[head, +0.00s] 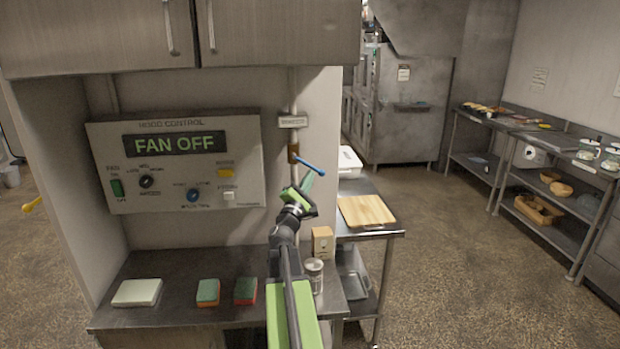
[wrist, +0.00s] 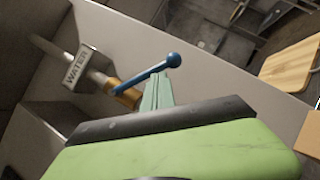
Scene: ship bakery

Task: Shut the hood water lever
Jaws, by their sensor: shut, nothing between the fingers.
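The blue water lever (head: 312,166) has a ball end and sits on a brass valve (head: 293,153) on a vertical pipe. It points right and slightly down, across the pipe. In the wrist view the lever (wrist: 146,76) crosses near my fingertips, with the brass valve (wrist: 125,97) at its left end. My gripper (head: 306,182) is shut and empty, just below the lever in the head view. In the wrist view its green fingertips (wrist: 157,88) are close beside the lever's middle; I cannot tell whether they touch.
A WATER label (wrist: 80,67) marks the pipe. The hood control panel (head: 180,165), reading FAN OFF, is on the wall to the left. A counter (head: 180,315) with sponges, a small box (head: 322,242) and a can (head: 314,275) is below. A cutting board (head: 366,211) lies right.

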